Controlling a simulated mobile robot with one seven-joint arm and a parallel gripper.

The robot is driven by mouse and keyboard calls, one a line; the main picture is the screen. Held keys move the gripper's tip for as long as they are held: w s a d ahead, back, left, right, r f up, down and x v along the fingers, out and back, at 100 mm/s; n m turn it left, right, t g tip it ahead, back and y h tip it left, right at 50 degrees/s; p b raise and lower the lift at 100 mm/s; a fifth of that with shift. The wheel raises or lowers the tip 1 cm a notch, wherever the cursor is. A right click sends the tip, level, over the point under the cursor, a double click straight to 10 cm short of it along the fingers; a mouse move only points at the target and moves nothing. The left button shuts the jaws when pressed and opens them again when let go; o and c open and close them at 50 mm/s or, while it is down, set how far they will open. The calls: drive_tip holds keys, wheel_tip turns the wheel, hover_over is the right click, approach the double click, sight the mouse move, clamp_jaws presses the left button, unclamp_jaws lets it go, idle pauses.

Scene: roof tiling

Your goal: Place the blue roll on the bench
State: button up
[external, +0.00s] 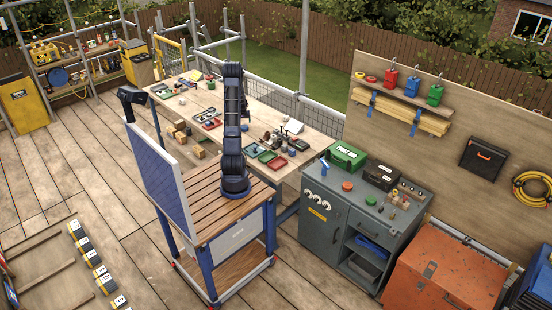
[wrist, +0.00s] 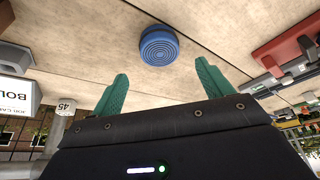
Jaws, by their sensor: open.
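A blue roll (wrist: 158,45), round with ridged rings on its face, rests on a pale wooden surface (wrist: 75,45) in the wrist view. My gripper (wrist: 162,90) has green fingers spread apart with nothing between them. The roll lies ahead of the fingertips, roughly centred between them and apart from them. In the external view the long wooden bench (external: 262,107) stands behind my arm, with many small items on it. I cannot make out my gripper there or pick out the roll for certain.
In the wrist view a red case (wrist: 282,52) is at the right and a lettered box (wrist: 15,90) at the left. In the external view a grey cabinet (external: 330,240) with a green case (external: 346,156) stands right of the bench. Trays and loose parts crowd the bench top.

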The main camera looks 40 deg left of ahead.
drive_tip(key=s+d+r+m+t+h, duration=0.1)
drive_tip(key=s+d+r+m, duration=0.1)
drive_tip(key=d+r, duration=1.1)
drive_tip(key=s+d+r+m+h, duration=0.1)
drive_tip(key=s+d+r+m, duration=0.1)
drive_tip(key=d+r, duration=1.1)
drive_tip(key=s+d+r+m, duration=0.1)
drive_tip(key=s+d+m, duration=0.1)
drive_tip(key=s+d, duration=0.8)
drive_tip(key=s+d+r+m+h, duration=0.1)
drive_tip(key=s+d+r+m, duration=0.1)
drive_tip(key=s+d, duration=0.8)
drive_tip(key=shift+d+r+m, duration=0.2)
drive_tip(key=shift+d+m, duration=0.3)
drive_tip(key=shift+d, duration=0.5)
